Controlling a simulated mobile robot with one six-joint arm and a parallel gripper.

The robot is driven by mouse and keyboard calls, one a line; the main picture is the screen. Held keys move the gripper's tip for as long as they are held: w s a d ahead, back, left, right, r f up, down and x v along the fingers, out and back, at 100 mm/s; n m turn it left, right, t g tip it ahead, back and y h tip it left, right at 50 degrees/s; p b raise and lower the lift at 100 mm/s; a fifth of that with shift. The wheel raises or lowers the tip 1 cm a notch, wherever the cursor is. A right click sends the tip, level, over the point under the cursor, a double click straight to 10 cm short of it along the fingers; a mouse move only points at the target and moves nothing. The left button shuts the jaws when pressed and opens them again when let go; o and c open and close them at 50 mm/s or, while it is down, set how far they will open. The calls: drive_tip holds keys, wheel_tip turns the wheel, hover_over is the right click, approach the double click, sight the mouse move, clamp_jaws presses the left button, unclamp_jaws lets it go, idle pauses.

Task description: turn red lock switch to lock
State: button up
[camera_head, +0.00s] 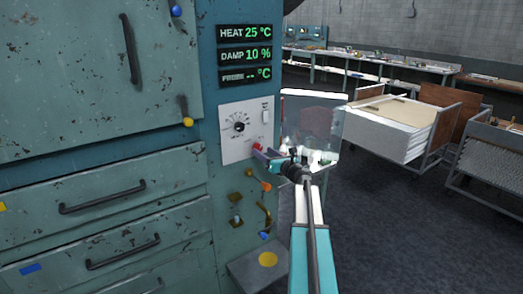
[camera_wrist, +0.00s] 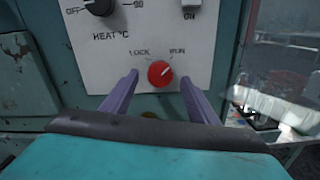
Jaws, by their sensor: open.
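The red lock switch (camera_wrist: 160,73) is a round red knob on a white control plate (camera_wrist: 130,35). Above it are the printed words LOCK on the left and RUN on the right, and its pale pointer mark aims up and right toward RUN. The knob shows small in the head view (camera_head: 257,147), partly hidden by my gripper. My gripper (camera_wrist: 160,85) is open, with one purple finger to the left of the knob and one to the right. It seems apart from the knob and holds nothing.
A black HEAT dial (camera_head: 239,126) and a white ON switch (camera_head: 266,116) sit above the red knob on the plate. Below are an orange knob (camera_head: 266,186) and a brass handle (camera_head: 265,215). A clear panel (camera_head: 312,125) stands to the right. Carts (camera_head: 400,125) stand farther back.

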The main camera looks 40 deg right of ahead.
sight(257, 148)
drive_tip(key=shift+w+d, duration=0.1)
drive_tip(key=shift+w, duration=1.2)
drive_tip(key=c, duration=1)
drive_tip(key=shift+c, duration=0.2)
